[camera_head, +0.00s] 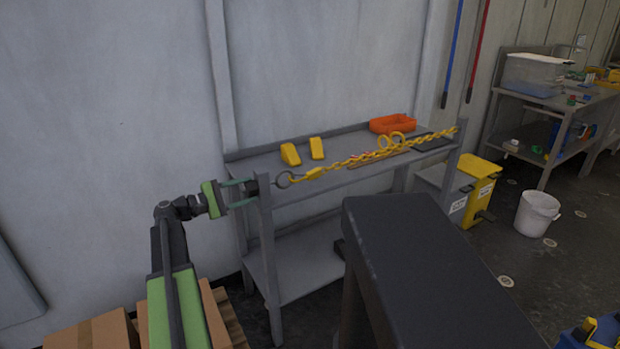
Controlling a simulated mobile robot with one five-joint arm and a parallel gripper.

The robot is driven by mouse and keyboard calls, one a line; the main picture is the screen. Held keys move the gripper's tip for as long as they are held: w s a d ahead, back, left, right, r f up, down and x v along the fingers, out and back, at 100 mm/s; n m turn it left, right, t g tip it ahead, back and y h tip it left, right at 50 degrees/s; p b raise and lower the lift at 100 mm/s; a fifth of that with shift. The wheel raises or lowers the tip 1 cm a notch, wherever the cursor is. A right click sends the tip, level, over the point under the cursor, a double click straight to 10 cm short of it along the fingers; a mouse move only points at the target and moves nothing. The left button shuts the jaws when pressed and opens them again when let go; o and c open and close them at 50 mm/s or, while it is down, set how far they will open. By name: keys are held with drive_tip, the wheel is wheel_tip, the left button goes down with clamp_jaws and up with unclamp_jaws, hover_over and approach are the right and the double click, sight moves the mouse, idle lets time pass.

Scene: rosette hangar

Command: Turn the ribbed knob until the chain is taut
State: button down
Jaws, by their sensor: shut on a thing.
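The dark knob (252,187) sits at the left end of a grey workbench (240,166); it is small here and its ribs cannot be made out. My gripper (247,191) comes from the left and is shut on the knob, its fingers covering part of it. Right of the knob is a metal ring or hook (284,180). The yellow chain (352,162) runs from there up and right to the bench's right end. It looks nearly straight; I cannot tell whether a slight sag is left.
A dark-topped bench (420,260) stands in front. Cardboard boxes (100,332) lie below my arm.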

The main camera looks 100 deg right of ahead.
drive_tip(key=m, duration=1.4)
drive_tip(key=shift+m, duration=0.5)
drive_tip(key=m, duration=0.3)
drive_tip(key=c, duration=0.9)
unclamp_jaws()
drive_tip(key=shift+w, duration=0.1)
